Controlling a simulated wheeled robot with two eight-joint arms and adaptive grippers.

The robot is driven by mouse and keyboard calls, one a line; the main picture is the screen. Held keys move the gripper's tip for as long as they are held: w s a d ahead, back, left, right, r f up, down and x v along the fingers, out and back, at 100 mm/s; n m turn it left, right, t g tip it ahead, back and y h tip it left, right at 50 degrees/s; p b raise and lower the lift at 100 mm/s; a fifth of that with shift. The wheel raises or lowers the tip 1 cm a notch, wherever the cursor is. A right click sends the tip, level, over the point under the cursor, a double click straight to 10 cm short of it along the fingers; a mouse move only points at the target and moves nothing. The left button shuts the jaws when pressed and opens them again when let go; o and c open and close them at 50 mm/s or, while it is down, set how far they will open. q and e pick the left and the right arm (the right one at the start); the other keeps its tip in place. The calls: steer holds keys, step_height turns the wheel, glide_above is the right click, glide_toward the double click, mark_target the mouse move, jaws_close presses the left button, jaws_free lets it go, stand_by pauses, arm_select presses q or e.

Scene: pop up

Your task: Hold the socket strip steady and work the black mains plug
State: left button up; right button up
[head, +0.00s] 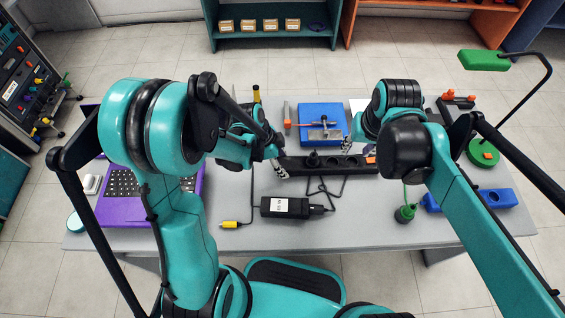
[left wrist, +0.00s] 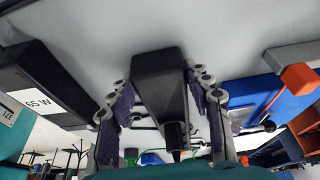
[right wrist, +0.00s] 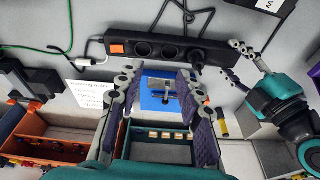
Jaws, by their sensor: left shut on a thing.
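The black socket strip (head: 345,165) lies on the grey table, with an orange switch at its right end in the head view. My left gripper (head: 279,163) is shut on the strip's left end; the left wrist view shows its fingers on both sides of the black body (left wrist: 160,75). The black mains plug (right wrist: 196,57) stands at the socket nearest my left gripper; how deep it sits I cannot tell. My right gripper (right wrist: 160,95) is open and empty, near the strip's switch end; in the head view its arm partly hides it.
A black 65 W power adapter (head: 285,207) with cables lies in front of the strip. A blue box (head: 322,120) stands behind it. A purple laptop (head: 130,210) is at left. A green bulb-shaped thing (head: 405,213) and a blue block (head: 490,198) are at right.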

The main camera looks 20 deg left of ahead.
mark_target(314, 155)
steer(key=w+a+f+g, duration=0.1)
steer(key=a, duration=0.2)
steer(key=w+a+f+n+g, duration=0.1)
steer(key=w+a, duration=0.1)
steer(key=a, duration=0.1)
steer(key=w+a+f, duration=0.1)
steer(key=a+f, duration=0.1)
steer(key=a, duration=0.2)
steer(key=shift+w+a+f+g+h, duration=0.1)
steer(key=shift+w+g+h, duration=0.1)
steer(key=shift+g+h, duration=0.2)
steer(key=shift+a+f, duration=0.15)
steer(key=shift+f, duration=4.4)
jaws_close()
steer(key=shift+r, duration=0.3)
steer(key=shift+r, duration=2.45)
